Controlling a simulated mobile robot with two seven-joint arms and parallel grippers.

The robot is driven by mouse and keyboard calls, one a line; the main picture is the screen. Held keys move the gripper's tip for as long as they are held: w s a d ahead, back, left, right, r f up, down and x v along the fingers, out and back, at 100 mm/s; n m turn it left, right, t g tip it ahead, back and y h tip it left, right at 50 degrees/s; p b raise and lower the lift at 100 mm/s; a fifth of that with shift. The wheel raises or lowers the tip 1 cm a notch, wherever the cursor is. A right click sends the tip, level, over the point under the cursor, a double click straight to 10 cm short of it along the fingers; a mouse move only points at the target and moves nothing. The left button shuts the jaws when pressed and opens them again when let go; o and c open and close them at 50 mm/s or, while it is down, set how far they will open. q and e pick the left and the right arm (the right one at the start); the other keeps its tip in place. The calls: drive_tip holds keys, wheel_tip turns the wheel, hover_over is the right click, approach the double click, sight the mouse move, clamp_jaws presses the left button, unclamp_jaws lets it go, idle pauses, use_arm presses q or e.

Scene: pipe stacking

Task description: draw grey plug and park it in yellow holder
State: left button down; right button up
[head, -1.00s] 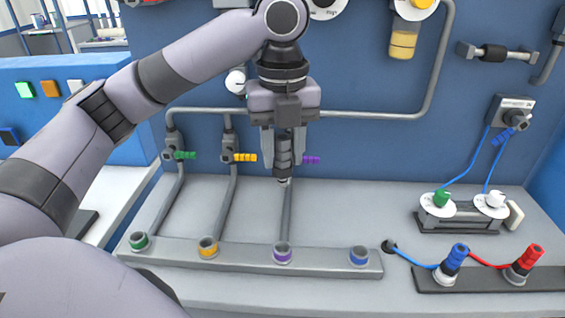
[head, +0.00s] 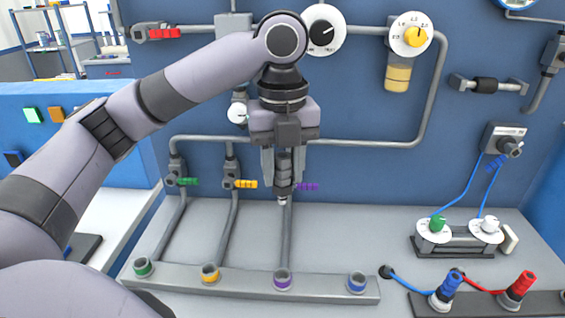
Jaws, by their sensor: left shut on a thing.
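My left gripper (head: 283,170) is in the middle of the head view, pointing straight down. It is shut on the grey plug (head: 283,188), which hangs upright with its tip clear in the air. The holders stand in a row on a grey bar (head: 320,287). The yellow holder (head: 210,272) is below and to the left of the plug. The purple holder (head: 283,278) is almost straight below it in the picture. The green holder (head: 142,266) is at the far left and the blue holder (head: 356,282) at the right. My right gripper is not in view.
Behind the plug, pipes with green (head: 186,181), yellow (head: 246,184) and purple (head: 307,186) valve handles run down the blue wall. At the right are a blue plug (head: 447,287), a red plug (head: 520,286) and looping cables.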

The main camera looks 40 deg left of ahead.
use_arm(q)
drive_tip(key=shift+r, duration=2.7)
